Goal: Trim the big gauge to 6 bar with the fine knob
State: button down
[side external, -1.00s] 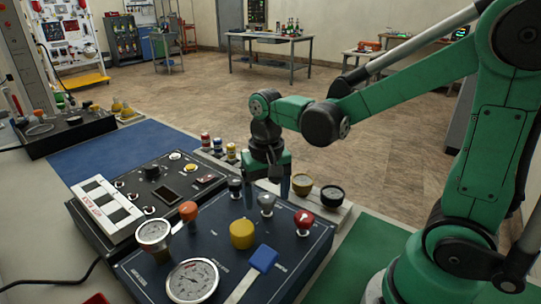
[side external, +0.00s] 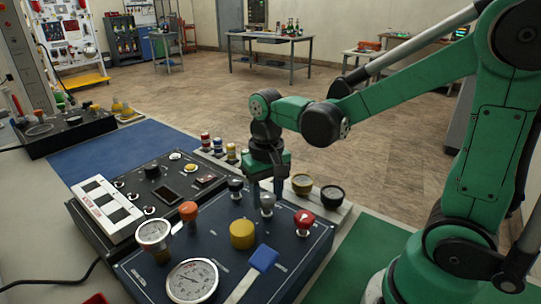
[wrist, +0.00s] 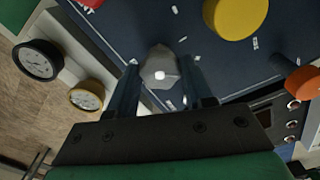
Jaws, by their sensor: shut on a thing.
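The big gauge (side external: 192,281) has a white dial and lies at the front of the dark blue panel (side external: 235,262). Its needle and numbers are too small to read. My gripper (side external: 266,190) points down at the panel's back edge. Its blue fingers are shut on a grey faceted knob (side external: 267,203). In the wrist view, the grey knob (wrist: 160,67) with a white dot sits between the fingertips (wrist: 163,82). The labels are too small to tell which knob is the fine one.
Beside the grey knob stand a red knob (side external: 304,222) and a black knob (side external: 235,187). A yellow knob (side external: 242,234), an orange knob (side external: 189,211), a smaller gauge (side external: 153,233) and a blue-handled lever (side external: 262,258) share the panel. Two small gauges (side external: 301,184) (side external: 331,195) stand behind.

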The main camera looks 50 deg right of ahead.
aim_at(267, 198)
jog(key=shift+n, duration=2.1)
jog(key=shift+c, duration=1.7)
grip_release()
jog(key=shift+r, duration=2.8)
jog(key=shift+s, duration=0.1)
jog(key=t, duration=0.2)
jog(key=s+a+t, duration=0.1)
jog(key=t, duration=0.1)
jog(key=s+t, duration=0.1)
jog(key=t, duration=0.2)
jog(key=shift+a+f, duration=0.15)
jog(key=shift+f, duration=0.15)
